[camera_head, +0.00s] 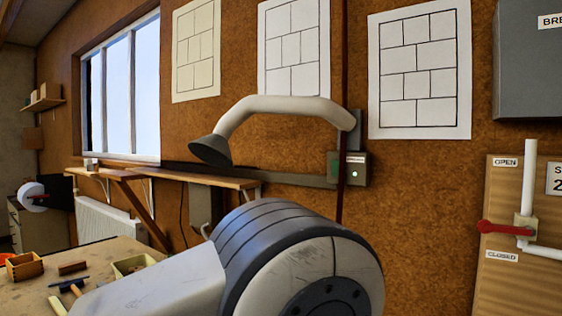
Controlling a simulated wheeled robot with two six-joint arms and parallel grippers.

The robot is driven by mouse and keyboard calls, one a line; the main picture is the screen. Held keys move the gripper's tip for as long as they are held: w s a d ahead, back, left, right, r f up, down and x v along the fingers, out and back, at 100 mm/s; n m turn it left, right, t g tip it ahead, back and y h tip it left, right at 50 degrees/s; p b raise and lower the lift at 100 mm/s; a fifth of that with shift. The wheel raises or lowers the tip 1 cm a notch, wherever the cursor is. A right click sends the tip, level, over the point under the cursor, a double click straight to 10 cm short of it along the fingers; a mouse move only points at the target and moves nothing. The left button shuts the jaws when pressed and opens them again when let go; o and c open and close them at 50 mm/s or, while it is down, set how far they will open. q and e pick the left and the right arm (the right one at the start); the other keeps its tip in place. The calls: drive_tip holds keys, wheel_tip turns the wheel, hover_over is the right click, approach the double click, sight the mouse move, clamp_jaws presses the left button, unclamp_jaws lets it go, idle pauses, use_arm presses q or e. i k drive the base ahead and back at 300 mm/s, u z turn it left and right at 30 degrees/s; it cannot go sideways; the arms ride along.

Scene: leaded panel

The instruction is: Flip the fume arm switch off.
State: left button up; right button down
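The fume arm (285,106) is a thick white curved tube on the wall, with a dark grey cone hood (211,150) at its left end. A dark red vertical line passes in front of or along the box. The lever position is too small to tell. Neither gripper is in view. A large white and grey link of my own arm fills the lower middle, below the box.
A workbench (120,250) with tools and small boxes is at lower left. A wooden shelf (215,181) runs under the window. At right are a grey breaker cabinet (530,75) and a pipe valve with a red handle (505,228). Paper patterns (420,70) hang on the wall.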

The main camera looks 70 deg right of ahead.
sight(335, 164)
drive_tip(key=u, duration=0.05)
drive_tip(key=i, duration=0.6)
drive_tip(key=z, duration=1.7)
